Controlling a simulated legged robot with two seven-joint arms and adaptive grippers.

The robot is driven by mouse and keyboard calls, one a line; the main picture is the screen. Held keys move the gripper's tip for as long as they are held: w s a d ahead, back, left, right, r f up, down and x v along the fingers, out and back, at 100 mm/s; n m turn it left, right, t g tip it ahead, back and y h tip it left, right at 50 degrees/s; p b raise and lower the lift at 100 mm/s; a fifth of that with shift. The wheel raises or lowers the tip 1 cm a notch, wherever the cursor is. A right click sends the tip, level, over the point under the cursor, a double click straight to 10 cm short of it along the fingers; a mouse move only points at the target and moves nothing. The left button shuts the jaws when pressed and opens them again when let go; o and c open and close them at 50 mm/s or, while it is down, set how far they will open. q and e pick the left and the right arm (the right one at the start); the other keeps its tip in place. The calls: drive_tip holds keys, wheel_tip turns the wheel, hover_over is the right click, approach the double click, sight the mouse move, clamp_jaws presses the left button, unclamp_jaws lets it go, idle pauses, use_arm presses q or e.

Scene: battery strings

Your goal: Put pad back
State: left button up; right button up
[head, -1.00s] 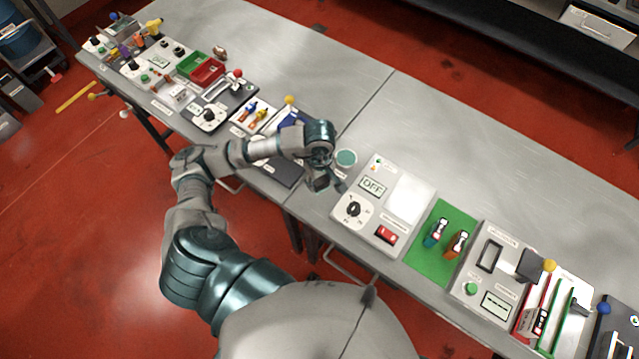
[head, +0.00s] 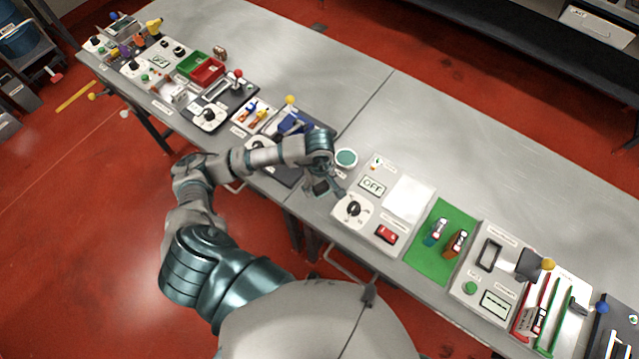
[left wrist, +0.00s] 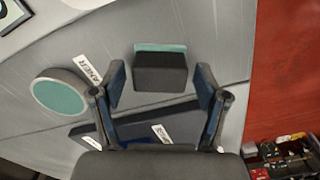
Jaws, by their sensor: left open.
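A dark block with a teal face, likely the pad (left wrist: 160,70), is between and just beyond the two fingers of my left gripper (left wrist: 160,82) in the left wrist view. The fingers are spread, with a gap on each side of the block. In the head view my left gripper (head: 323,188) is low over the table near the seam, and the block is mostly hidden there. A round teal disc in a pale rim (head: 345,159) lies just beyond the gripper; it also shows at the left in the left wrist view (left wrist: 58,97). My right gripper is out of view.
A panel with an OFF display and dial (head: 372,187) stands close to the right of the gripper. A dark tray with a blue item (head: 293,122) is to the left. A green mat (head: 430,262) lies farther right. The table behind the disc is clear.

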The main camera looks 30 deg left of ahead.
use_arm(q)
wheel_tip(320, 180, up, 12)
drive_tip(key=shift+b, duration=0.35)
idle(0.5)
